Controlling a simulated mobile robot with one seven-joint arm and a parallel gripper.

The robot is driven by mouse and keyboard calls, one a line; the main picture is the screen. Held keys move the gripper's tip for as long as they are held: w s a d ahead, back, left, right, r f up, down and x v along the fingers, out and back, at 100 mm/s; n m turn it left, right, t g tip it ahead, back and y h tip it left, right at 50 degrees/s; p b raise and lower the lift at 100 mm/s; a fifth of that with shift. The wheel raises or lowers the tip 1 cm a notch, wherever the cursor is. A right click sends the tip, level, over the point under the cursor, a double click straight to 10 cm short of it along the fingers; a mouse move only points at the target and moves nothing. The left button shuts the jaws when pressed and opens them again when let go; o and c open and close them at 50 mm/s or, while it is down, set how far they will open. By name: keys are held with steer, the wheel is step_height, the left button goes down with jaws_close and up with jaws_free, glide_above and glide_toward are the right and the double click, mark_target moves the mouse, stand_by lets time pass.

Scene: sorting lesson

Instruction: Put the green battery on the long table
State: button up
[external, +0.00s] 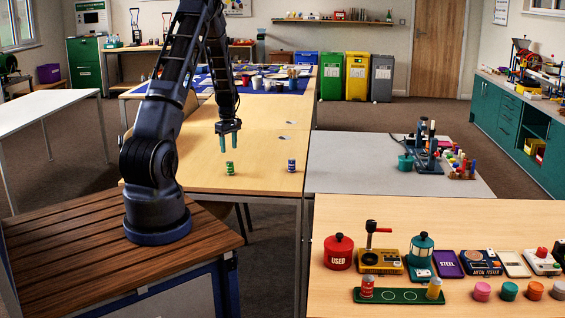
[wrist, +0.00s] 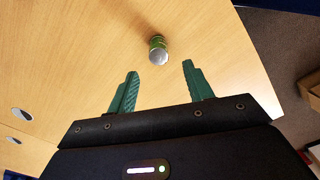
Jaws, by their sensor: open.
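The green battery (external: 230,168) stands upright on the long wooden table (external: 260,146), near its front edge. In the wrist view the green battery (wrist: 158,50) shows its silver top and lies just beyond the fingertips, between their lines. My gripper (external: 230,142) is open and empty above the battery, with its green fingers pointing down. In the wrist view the two fingers of my gripper (wrist: 160,70) are spread apart. The fingers do not touch the battery.
A blue-and-white battery (external: 291,166) stands to the right on the same table. A grey table (external: 340,160) with a blue device adjoins on the right. A nearer wooden table (external: 400,218) holds a red pot (external: 338,252) and a green tray (external: 385,296). The table around the green battery is clear.

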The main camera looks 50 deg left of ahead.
steer(key=s+d+r+m+t, duration=0.3)
steer(key=d+r+m, duration=0.6)
steer(key=d+r, duration=1.55)
steer(key=s+d+r+m, duration=0.5)
steer(key=s+d, duration=0.3)
steer(key=s, duration=0.3)
steer(key=s+d+r+m+t, duration=0.1)
steer(key=s+d+r+m, duration=0.4)
steer(key=s+d, duration=0.3)
steer(key=s+m, duration=0.1)
steer(key=s, duration=0.3)
steer(key=shift+s+r+t, duration=0.2)
steer(key=shift+r+t, duration=0.1)
steer(key=shift+r, duration=0.1)
steer(key=shift+s+d+m, duration=0.1)
steer(key=shift+s+m, duration=0.1)
steer(key=shift+m, duration=0.1)
steer(key=c, duration=0.4)
steer(key=shift+o, duration=0.2)
steer(key=shift+w, duration=0.1)
